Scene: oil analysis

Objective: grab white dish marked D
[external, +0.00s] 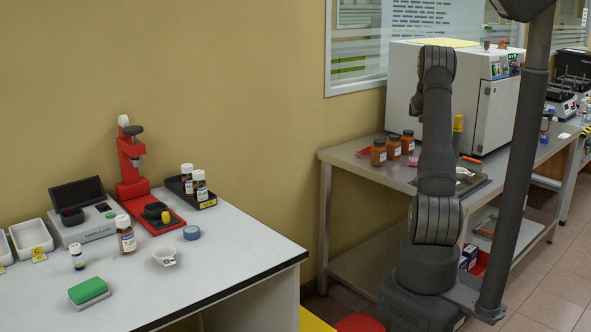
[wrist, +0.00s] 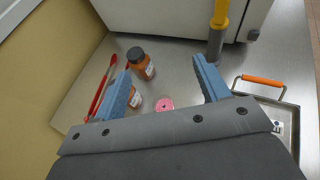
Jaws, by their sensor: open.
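A small white dish (external: 166,254) sits on the white table at the left in the external view. A small tag with a dark mark is at its front, but its letter is too small to read. The dish does not show in the wrist view. My gripper (wrist: 162,64) is open and empty, its two blue fingers wide apart over the metal bench in the wrist view. In the external view my arm stands upright at the right, by the metal bench, far from the dish; the gripper is hidden there.
Near the dish are a brown bottle (external: 126,235), a blue tape roll (external: 192,232), a green-topped block (external: 89,292) and a red stand (external: 133,170). Brown jars (external: 378,153) stand on the metal bench (external: 345,157). A floor gap separates table and bench. A dark post (external: 515,160) stands right.

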